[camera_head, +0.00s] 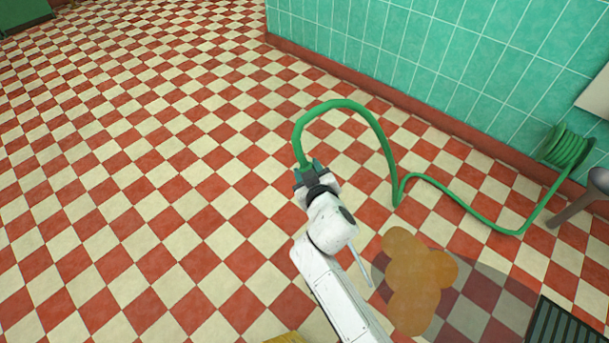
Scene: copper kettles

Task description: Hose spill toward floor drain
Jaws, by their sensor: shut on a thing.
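My gripper (309,175) is shut on the end of a green hose (389,152), left of the middle of the floor. The hose arcs up from my gripper, drops to the floor and runs right to a coiled reel (568,147) at the wall. An orange-brown spill (417,277) lies on the tiles, to the right of my arm. A dark slatted floor drain (563,326) is at the lower right, partly cut off by the frame. The hose's very tip is hidden in the jaws. No water shows.
A teal tiled wall (440,45) with a red base runs along the upper right. A grey metal object (580,203) leans near the reel. A yellowish thing (286,338) shows at the bottom edge. The checkered floor at left is clear.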

